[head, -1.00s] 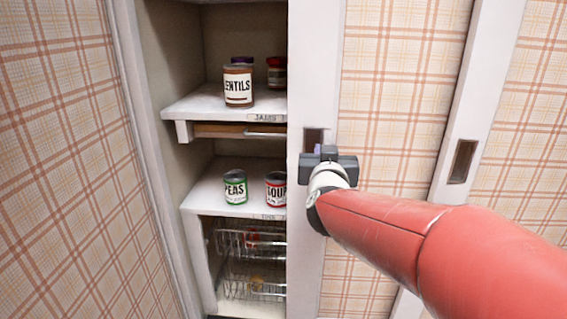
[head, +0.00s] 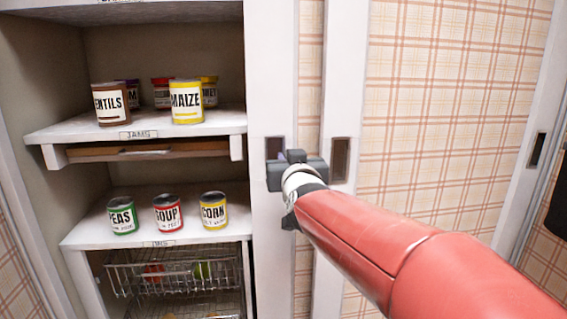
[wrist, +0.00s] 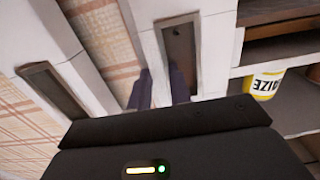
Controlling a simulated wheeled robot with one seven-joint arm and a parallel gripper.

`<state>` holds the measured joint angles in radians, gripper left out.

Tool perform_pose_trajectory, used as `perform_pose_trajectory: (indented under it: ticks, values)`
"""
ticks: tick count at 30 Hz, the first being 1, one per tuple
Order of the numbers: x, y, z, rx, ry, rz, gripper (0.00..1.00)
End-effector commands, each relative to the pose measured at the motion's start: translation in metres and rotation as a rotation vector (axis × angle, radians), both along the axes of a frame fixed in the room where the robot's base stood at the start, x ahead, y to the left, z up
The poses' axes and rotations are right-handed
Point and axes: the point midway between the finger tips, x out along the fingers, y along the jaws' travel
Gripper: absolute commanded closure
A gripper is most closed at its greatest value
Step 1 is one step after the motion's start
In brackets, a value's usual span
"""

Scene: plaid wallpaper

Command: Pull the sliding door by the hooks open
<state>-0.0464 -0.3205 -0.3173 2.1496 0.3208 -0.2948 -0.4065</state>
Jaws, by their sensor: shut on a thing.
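The sliding door (head: 268,70) has a white stile and plaid panel. A dark recessed pull (head: 275,147) is set in its stile; the pull also shows in the wrist view (wrist: 181,45). My gripper (head: 285,158) is at this pull, shut on it, and its purple fingers (wrist: 160,88) reach the stile in the wrist view. The exact contact is partly hidden by the gripper body. Left of the stile the cupboard stands open. I cannot make out any hooks clearly.
Shelves (head: 100,228) hold several tins, among them a yellow maize tin (head: 186,102); wire baskets (head: 180,270) sit below. A second panel's stile (head: 345,60) with its own pull (head: 340,160) is close on the right. Another recess (head: 537,150) and a dark object (head: 558,207) are at far right.

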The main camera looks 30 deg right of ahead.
Motion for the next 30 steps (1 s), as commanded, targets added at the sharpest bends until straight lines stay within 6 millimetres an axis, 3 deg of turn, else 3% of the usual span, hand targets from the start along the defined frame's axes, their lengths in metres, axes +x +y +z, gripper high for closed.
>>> perform_pose_trajectory:
  ticks: [6,7,12,22,30]
  values:
    - [0.000,-0.001,0.002,-0.001,-0.003,-0.002,1.00]
    - [0.000,-0.001,0.002,-0.001,-0.003,-0.002,0.78]
    - [0.000,0.000,0.001,-0.001,-0.003,-0.001,0.58]
    - [-0.005,0.001,0.002,0.000,-0.003,-0.002,0.58]
    - [-0.047,0.015,0.003,0.001,-0.004,-0.004,0.58]
